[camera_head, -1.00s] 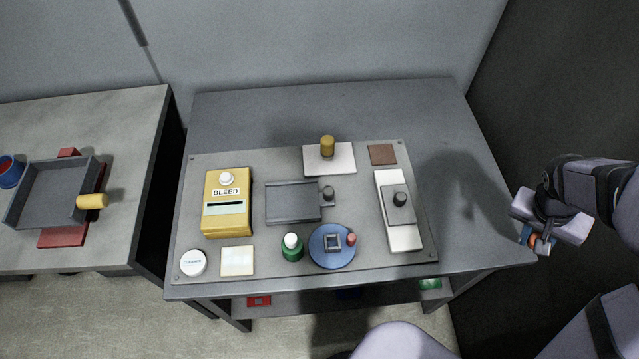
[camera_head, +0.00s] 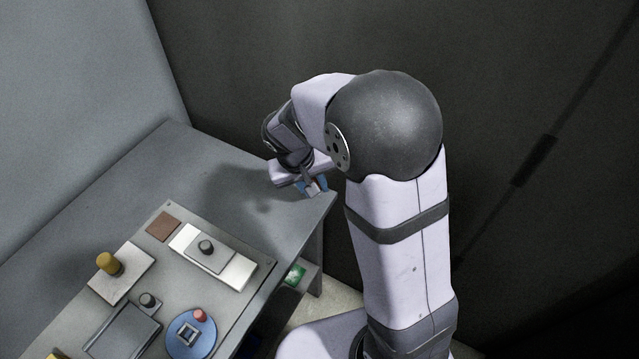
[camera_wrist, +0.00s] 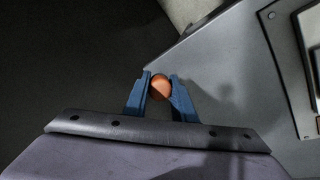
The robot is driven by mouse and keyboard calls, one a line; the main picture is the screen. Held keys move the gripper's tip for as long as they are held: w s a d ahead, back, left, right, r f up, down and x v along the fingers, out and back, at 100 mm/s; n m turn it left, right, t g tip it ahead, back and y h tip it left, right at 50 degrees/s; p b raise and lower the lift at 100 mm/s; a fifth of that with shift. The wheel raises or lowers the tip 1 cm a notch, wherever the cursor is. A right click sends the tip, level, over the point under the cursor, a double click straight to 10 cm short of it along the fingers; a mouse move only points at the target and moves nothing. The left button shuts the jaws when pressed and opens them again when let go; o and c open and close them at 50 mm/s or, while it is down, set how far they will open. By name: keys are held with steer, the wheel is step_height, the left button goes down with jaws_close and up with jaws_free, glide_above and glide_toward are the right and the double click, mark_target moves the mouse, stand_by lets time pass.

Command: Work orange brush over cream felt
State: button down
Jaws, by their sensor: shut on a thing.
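My gripper (camera_head: 316,187) is over the right end of the grey table, near its corner. In the wrist view its blue fingers (camera_wrist: 160,84) are shut on a rounded orange piece, which I take to be the orange brush (camera_wrist: 160,90). Only its round end shows between the fingertips; the rest is hidden. The cream felt cannot be made out in the current views; a small cream square at the board's front left shows only in the earlier head view.
The board (camera_head: 232,308) carries a white plate with an ochre knob (camera_head: 109,263), a brown square (camera_head: 163,226), a white block with a black knob (camera_head: 206,248) and a blue disc (camera_head: 180,345). The table's right end (camera_head: 235,180) is bare. A dark wall stands beyond.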

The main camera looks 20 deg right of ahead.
steer(key=s+a+g+y+p, duration=0.1)
steer(key=s+a, duration=0.3)
steer(key=a, duration=0.7)
steer(key=s+a+r+g+y+p, duration=0.15)
steer(key=s+a, duration=0.35)
steer(key=a, duration=0.5)
steer(key=s+a+g+y+p, duration=0.15)
steer(key=s+a, duration=0.25)
steer(key=a, duration=0.7)
steer(key=s+a+r+g+y+p, duration=0.1)
steer(key=s+a, duration=0.5)
steer(key=s, duration=0.4)
steer(key=s+a+r+g+p, duration=0.1)
steer(key=s+a+p, duration=0.1)
steer(key=s+a, duration=0.6)
steer(key=s+a+r+g+y+p, duration=0.1)
steer(key=s+a+r, duration=0.15)
steer(key=s, duration=0.95)
steer(key=shift+n, duration=0.4)
steer(key=shift+a+f+b, duration=0.25)
steer(key=shift+f+b, duration=0.85)
steer(key=shift+f, duration=0.35)
steer(key=shift+a+f+b, duration=0.2)
steer(key=shift+f+b, duration=0.9)
steer(key=shift+f, duration=0.35)
steer(key=shift+r+p, duration=0.15)
steer(key=shift+p, duration=0.25)
steer(key=r+p, duration=0.1)
steer(key=p, duration=0.2)
steer(key=shift+p, duration=0.35)
